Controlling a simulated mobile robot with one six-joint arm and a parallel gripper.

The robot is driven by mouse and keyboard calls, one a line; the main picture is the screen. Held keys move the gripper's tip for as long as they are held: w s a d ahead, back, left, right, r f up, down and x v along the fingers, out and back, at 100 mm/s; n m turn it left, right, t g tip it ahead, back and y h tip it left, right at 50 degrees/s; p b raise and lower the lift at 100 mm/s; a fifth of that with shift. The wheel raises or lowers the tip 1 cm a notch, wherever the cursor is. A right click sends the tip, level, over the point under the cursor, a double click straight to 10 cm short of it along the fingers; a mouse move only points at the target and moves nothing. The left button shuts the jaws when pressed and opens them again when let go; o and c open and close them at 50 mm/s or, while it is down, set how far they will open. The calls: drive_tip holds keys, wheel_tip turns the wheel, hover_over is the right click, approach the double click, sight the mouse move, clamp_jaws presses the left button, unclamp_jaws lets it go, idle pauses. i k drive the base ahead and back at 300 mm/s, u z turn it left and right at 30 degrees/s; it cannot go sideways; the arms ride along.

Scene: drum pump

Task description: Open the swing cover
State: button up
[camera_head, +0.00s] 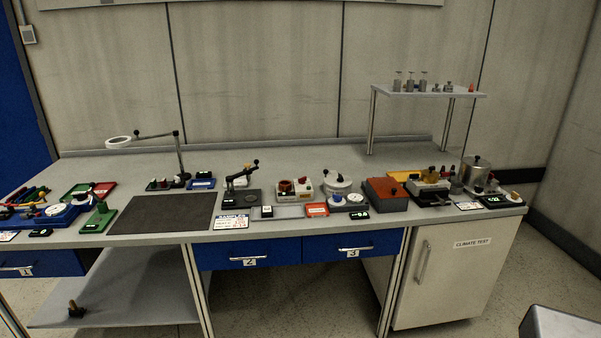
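Several small devices stand on a long grey workbench (300,150). I cannot tell for certain which of them carries the swing cover. A round white device with a dark knob on top (338,183) stands right of the middle, and a red-topped grey box (385,194) stands to its right. A silver cylindrical pot (476,172) stands near the right end. These are small in the view, so I cannot make out hinges or whether a cover is open. My gripper is not in view.
A dark mat (162,213) lies left of the middle, with a jointed lamp (180,155) behind it. A raised shelf (428,91) with metal weights stands at the back right. Blue drawers (250,255) and a white cabinet (455,280) sit below. The back middle of the bench is clear.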

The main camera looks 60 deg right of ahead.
sight(331, 180)
drive_tip(key=u, duration=0.05)
drive_tip(key=i, duration=0.7)
drive_tip(key=u, duration=1.25)
drive_tip(key=k, duration=0.1)
drive_tip(key=z, duration=2.95)
